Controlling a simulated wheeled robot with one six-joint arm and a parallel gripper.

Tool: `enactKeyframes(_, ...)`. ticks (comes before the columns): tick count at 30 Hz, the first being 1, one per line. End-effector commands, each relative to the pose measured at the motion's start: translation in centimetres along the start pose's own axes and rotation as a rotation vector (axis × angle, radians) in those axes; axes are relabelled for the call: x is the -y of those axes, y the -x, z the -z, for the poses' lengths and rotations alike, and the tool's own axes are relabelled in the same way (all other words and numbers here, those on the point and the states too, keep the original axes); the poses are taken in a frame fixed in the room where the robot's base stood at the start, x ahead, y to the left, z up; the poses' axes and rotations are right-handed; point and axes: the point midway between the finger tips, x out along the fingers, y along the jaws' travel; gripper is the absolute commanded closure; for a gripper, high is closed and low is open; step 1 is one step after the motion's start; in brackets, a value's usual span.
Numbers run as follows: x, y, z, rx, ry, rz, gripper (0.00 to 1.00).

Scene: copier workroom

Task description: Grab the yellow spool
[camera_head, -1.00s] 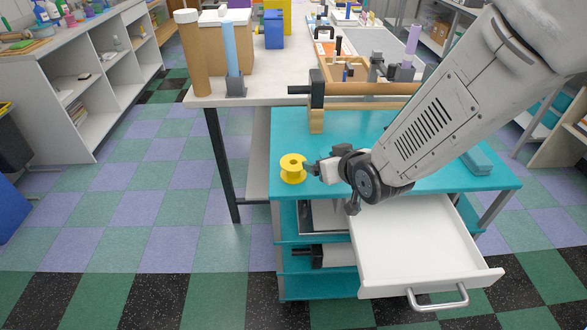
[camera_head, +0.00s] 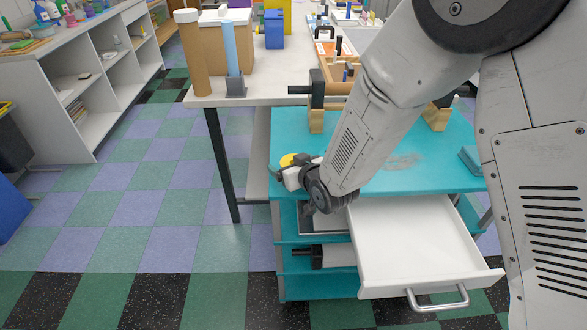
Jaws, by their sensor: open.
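The yellow spool (camera_head: 288,160) stands near the left edge of the teal cart top (camera_head: 400,178). Only its upper part shows; my gripper hides the rest. My gripper (camera_head: 283,170) is open, in front of the spool from this view and very close to it. One dark finger shows to the left of the spool and dark gripper parts show to its right. I cannot tell whether the fingers touch the spool or are around it.
A white drawer (camera_head: 415,245) is pulled out from the cart's front, empty. A roll holder with wooden supports (camera_head: 316,121) stands at the cart's back. Behind is a white table (camera_head: 262,92) with tubes and boxes. Checkered floor is clear at left.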

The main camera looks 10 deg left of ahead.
Motion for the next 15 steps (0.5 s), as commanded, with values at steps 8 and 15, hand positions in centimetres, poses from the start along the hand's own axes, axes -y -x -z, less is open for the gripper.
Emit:
enactKeyframes(8,0.0,-0.18,0.0,0.0,0.0,0.0,0.22)
enactKeyframes(15,0.0,-0.17,0.02,0.0,0.0,0.0,0.62)
